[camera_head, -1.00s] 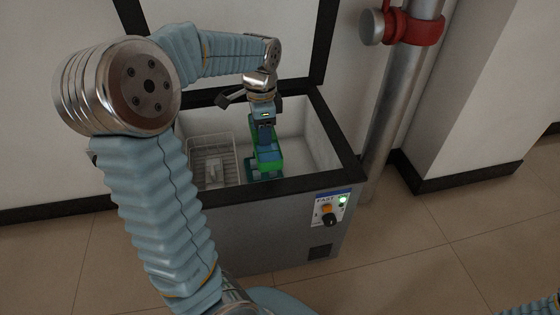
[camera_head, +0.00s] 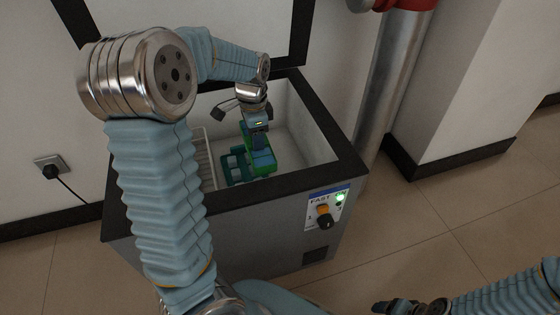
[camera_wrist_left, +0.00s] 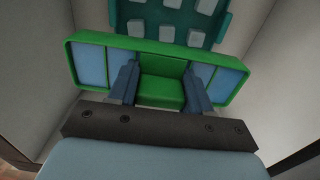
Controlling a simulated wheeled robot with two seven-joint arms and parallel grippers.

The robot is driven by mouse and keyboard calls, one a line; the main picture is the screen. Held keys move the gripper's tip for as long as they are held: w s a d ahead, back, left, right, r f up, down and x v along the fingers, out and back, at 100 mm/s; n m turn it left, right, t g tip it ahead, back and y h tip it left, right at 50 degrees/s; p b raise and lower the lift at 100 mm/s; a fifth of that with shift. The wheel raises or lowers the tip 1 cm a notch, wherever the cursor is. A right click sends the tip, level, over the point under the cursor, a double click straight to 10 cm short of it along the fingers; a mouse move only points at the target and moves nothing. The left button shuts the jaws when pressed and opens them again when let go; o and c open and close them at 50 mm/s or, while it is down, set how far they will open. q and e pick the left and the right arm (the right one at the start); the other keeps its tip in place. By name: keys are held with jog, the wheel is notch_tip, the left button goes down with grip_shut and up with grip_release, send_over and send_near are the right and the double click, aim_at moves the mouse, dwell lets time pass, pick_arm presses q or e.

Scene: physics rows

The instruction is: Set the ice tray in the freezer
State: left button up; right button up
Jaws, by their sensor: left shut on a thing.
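My left gripper (camera_head: 259,143) reaches down inside the open chest freezer (camera_head: 330,165). It is shut on the bright green ice tray (camera_head: 268,171), which has blue sections. In the left wrist view the fingers (camera_wrist_left: 160,82) grip the middle part of the ice tray (camera_wrist_left: 90,62). I cannot tell whether the ice tray touches the freezer floor. A teal tray (camera_head: 236,170) with pale cubes lies just left of it, and shows beyond it in the left wrist view (camera_wrist_left: 160,12). My right gripper (camera_head: 400,306) is small at the bottom edge; its jaws are unclear.
A wire basket (camera_head: 205,160) is at the freezer's left, partly behind my left arm. The raised lid (camera_head: 265,28) stands behind. A control panel (camera_head: 326,209) with a knob is on the front. The freezer's right inner side is free. A metal pipe (camera_head: 394,85) stands to the right.

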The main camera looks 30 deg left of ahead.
pick_arm(q)
jog(key=w+d+f, duration=0.1)
jog(key=w+f, duration=0.1)
jog(key=w+d+f+b, duration=0.1)
jog(key=w+d+f, duration=0.1)
jog(key=w, duration=0.1)
jog(key=w+d+f, duration=0.2)
jog(key=f, duration=0.1)
jog(key=shift+w+f, duration=0.1)
jog(key=shift+w, duration=0.25)
jog(key=shift+w+f, duration=0.15)
jog(key=shift+f, duration=0.05)
jog(key=shift+w+d+f+b, duration=0.1)
jog(key=shift+f+b, duration=0.15)
jog(key=shift+f, duration=0.65)
jog(key=shift+w+d+f+b, duration=0.1)
jog(key=shift+f+b, duration=0.15)
jog(key=shift+f, duration=0.65)
jog(key=shift+f, duration=0.15)
jog(key=o, duration=1.3)
jog(key=shift+o, duration=0.2)
notch_tip(320, 180, up, 12)
jog(key=p, duration=0.2)
